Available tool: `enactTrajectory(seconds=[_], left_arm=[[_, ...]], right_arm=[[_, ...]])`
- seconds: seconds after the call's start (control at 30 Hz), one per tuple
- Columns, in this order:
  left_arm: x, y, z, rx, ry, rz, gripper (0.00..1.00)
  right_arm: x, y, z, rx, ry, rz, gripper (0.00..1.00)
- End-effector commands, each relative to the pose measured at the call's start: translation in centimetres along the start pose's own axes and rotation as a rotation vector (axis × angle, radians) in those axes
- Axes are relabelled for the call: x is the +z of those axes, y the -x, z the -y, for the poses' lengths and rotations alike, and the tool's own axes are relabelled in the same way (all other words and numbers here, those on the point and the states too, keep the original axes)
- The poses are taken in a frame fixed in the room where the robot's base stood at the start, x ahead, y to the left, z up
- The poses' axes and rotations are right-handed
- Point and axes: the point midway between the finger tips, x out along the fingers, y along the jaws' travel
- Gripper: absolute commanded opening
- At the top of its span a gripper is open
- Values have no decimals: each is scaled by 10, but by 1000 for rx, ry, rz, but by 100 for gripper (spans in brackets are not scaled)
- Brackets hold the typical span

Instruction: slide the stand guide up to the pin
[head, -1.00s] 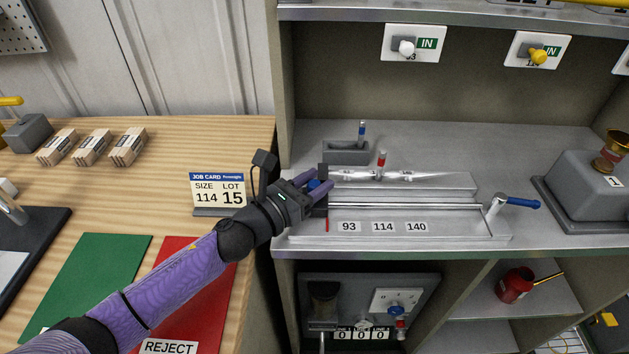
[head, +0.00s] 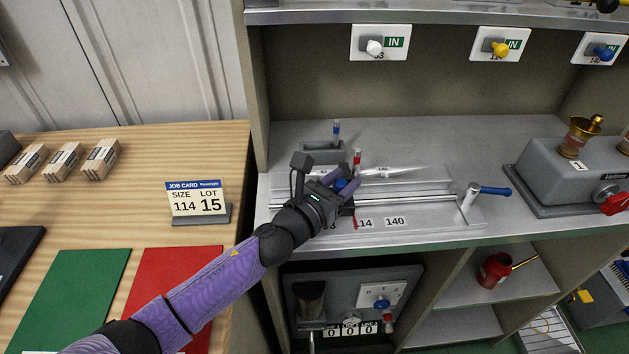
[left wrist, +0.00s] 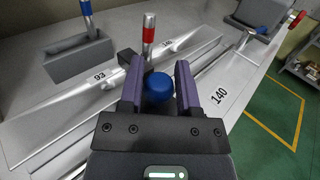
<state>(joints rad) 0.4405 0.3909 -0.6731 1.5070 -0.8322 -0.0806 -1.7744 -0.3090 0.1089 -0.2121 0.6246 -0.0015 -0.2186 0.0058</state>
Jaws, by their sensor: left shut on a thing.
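The stand guide is mostly hidden behind my gripper in the head view. Its blue knob (left wrist: 158,88) sits between the fingers in the left wrist view. My left gripper (head: 348,180) is shut on this knob, over the stand's rail (head: 410,202). A black block (left wrist: 128,62), apparently part of the guide, lies close to the foot of the red-topped pin (left wrist: 148,32); I cannot tell if they touch. A red pointer (head: 354,221) shows beside the "114" label. My right gripper is out of view.
A blue-topped pin (head: 336,131) stands in a grey holder behind the stand. A blue-handled lever (head: 487,190) is at the rail's right end. A grey machine (head: 545,175) stands farther right.

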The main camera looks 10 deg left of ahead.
Motion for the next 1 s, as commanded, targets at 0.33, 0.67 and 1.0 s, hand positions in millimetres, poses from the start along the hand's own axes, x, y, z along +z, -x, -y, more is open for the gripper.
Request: enactTrajectory(seconds=[0.33, 0.67, 1.0], left_arm=[[0, -2, 3, -1, -3, 0, 0], [0, -2, 3, -1, -2, 0, 78], [0, 33, 2, 0, -1, -3, 78]], right_arm=[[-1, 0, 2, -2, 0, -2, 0], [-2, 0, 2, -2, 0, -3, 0], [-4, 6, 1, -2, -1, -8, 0]])
